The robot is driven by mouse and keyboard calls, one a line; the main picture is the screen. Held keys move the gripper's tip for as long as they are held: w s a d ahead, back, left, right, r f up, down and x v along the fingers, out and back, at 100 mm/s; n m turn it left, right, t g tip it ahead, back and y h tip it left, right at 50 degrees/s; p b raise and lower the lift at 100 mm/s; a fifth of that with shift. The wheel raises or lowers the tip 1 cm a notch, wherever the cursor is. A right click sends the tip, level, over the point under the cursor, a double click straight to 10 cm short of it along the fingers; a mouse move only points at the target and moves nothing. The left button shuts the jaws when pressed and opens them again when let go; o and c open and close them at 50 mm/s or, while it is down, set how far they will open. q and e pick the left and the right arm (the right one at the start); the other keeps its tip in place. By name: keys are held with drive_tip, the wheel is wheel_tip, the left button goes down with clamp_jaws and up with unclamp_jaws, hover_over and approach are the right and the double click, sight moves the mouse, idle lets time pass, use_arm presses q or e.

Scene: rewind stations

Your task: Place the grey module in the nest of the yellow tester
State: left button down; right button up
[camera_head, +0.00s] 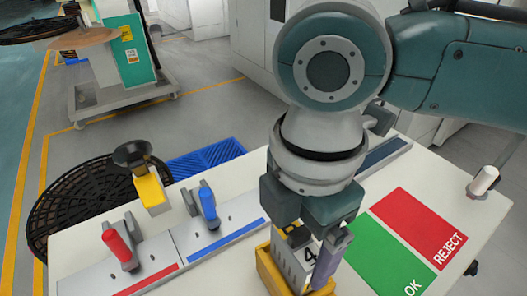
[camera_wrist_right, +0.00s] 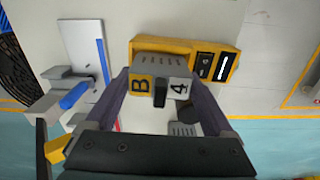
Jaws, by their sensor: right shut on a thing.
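The grey module (camera_head: 289,264) carries a white label with a 4. In the right wrist view the module (camera_wrist_right: 160,72) also shows a yellow B label and a slotted grey top. My right gripper (camera_head: 308,250) is shut on it, with one finger on each side. The yellow tester (camera_head: 265,273) is a yellow frame around and below the module at the table's front. In the right wrist view the tester (camera_wrist_right: 184,43) shows a dark panel with a lit white bar. Whether the module is fully seated is hidden. My left gripper is not in view.
A green OK pad (camera_head: 390,255) and a red REJECT pad (camera_head: 420,225) lie right of the tester. Left are rails with a red-handled clamp (camera_head: 118,246) and a blue-handled clamp (camera_head: 205,203), and a yellow block with a black knob (camera_head: 150,190). A white cylinder (camera_head: 484,180) stands at right.

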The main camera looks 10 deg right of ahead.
drive_tip(key=o, duration=1.2)
drive_tip(key=shift+f, duration=0.1)
drive_tip(key=shift+o, duration=0.2)
wheel_tip(320, 180, up, 12)
drive_tip(key=shift+r+p, duration=0.2)
drive_tip(key=shift+p, duration=0.9)
drive_tip(key=s+a+f+m+t+y, duration=0.2)
drive_tip(key=s+a+f+m+y, duration=0.25)
drive_tip(key=a+m, duration=0.2)
drive_tip(key=s+d+f+m+h, duration=0.2)
drive_tip(key=s+d+m, duration=0.2)
drive_tip(key=d+m, duration=0.2)
drive_tip(key=s+d+f+m+t+h, duration=0.1)
drive_tip(key=s+d+f+m+h, duration=0.1)
drive_tip(key=d+m, duration=0.4)
drive_tip(key=s+d, duration=0.1)
drive_tip(key=d, duration=0.3)
drive_tip(key=shift+s+m+t, duration=0.3)
drive_tip(key=shift+s+m, duration=0.05)
drive_tip(key=shift+f, duration=0.1)
